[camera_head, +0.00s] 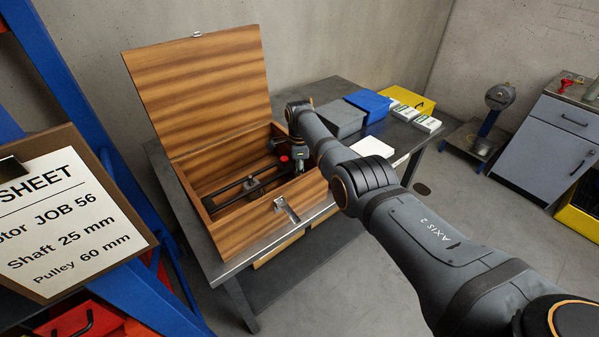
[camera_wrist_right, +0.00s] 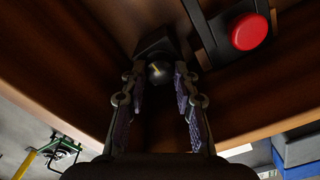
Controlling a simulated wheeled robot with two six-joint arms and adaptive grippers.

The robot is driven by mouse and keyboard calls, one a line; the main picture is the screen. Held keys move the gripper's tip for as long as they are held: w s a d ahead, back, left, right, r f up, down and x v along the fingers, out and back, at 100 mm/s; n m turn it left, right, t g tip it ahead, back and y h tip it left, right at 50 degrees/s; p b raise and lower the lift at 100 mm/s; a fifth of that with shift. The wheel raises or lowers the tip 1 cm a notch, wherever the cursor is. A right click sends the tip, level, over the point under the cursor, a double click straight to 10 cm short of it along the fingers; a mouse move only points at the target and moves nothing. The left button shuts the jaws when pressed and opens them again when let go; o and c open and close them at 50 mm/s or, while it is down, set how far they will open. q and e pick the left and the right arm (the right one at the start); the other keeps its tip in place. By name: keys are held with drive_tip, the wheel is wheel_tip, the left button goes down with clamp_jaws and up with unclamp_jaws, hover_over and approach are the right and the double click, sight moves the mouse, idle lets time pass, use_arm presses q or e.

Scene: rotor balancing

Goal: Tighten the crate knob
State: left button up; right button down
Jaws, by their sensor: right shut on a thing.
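The open wooden crate (camera_head: 245,219) stands on the table with its lid (camera_head: 203,88) raised. My right gripper (camera_wrist_right: 160,80) reaches into the crate; in the head view its hand (camera_head: 303,154) is at the right inner side and the fingertips are hidden. In the right wrist view a dark round knob (camera_wrist_right: 159,71) with a small pale mark sits between the fingertips, on a dark block in a corner of the crate. The gripper is shut on this knob. A red round cap (camera_wrist_right: 249,32) on a dark bracket is close by, apart from the fingers. My left gripper is not in view.
A dark bar fixture (camera_head: 247,187) lies across the crate. Grey (camera_head: 340,117) and blue (camera_head: 369,105) boxes, a yellow case (camera_head: 408,98) and small white-and-green boxes (camera_head: 427,124) are behind my arm. A clipboard sheet (camera_head: 62,220) is at left.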

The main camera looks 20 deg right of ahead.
drive_tip(key=shift+w+r, duration=0.1)
drive_tip(key=shift+r, duration=0.05)
drive_tip(key=c, duration=1)
unclamp_jaws()
wheel_tip(320, 180, up, 12)
drive_tip(key=shift+f, duration=0.1)
